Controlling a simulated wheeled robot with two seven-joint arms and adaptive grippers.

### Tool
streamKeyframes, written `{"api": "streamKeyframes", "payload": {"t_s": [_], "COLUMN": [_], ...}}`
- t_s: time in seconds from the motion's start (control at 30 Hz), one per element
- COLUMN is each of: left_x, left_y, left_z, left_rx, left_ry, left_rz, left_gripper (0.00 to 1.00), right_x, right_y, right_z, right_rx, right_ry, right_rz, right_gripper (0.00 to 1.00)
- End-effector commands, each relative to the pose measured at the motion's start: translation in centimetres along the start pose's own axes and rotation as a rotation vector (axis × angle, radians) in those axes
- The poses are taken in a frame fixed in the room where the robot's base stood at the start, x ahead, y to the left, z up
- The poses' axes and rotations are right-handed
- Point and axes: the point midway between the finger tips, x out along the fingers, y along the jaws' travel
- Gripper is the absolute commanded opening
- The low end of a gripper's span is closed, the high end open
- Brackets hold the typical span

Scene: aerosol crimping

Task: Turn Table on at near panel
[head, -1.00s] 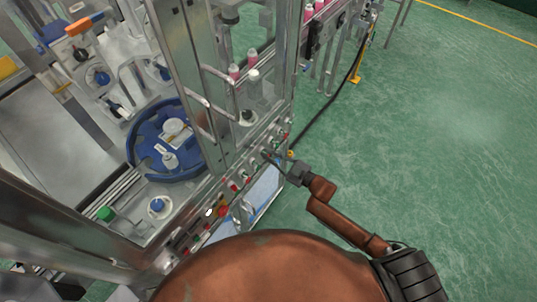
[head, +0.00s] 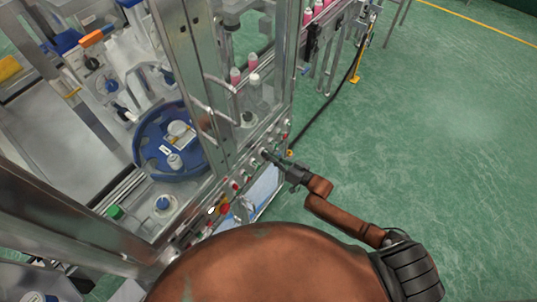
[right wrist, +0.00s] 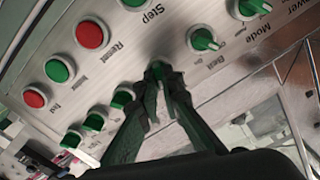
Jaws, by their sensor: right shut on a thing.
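The near control panel (head: 230,188) runs along the machine's front edge, with rows of knobs and buttons. My right gripper (head: 267,155) reaches it from the right. In the right wrist view the gripper's fingertips (right wrist: 158,78) are shut on a green knob (right wrist: 158,66), mostly hidden between them. The label of this knob is covered, and I cannot read the word "Table" anywhere. My left gripper is not in view.
Red buttons (right wrist: 91,34) and a green button (right wrist: 60,69) are close to the fingers. A blue round table (head: 190,163) stands behind the machine frame. Pink-capped bottles (head: 236,76) stand farther back. The green floor (head: 430,130) to the right is clear.

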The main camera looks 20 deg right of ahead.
Motion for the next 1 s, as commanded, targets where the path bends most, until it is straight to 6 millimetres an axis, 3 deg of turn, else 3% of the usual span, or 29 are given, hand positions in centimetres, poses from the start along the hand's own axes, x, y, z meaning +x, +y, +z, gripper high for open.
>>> {"api": "streamKeyframes", "payload": {"t_s": [0.3,0.8,0.83,1.0], "left_x": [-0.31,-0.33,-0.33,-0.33], "left_y": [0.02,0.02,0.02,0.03], "left_z": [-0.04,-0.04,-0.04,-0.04], "left_rx": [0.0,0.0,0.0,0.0], "left_ry": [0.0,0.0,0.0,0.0], "left_rz": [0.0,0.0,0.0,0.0], "left_gripper": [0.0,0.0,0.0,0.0], "right_x": [-0.02,-0.02,-0.02,-0.01], "right_y": [0.11,0.12,0.12,0.1], "right_z": [-0.03,0.01,0.01,0.01], "right_rx": [0.108,0.126,0.126,0.125], "right_ry": [0.0,0.0,0.0,0.0], "right_rz": [0.001,0.001,0.001,0.001], "right_gripper": [0.0,0.0,0.08,0.19]}}
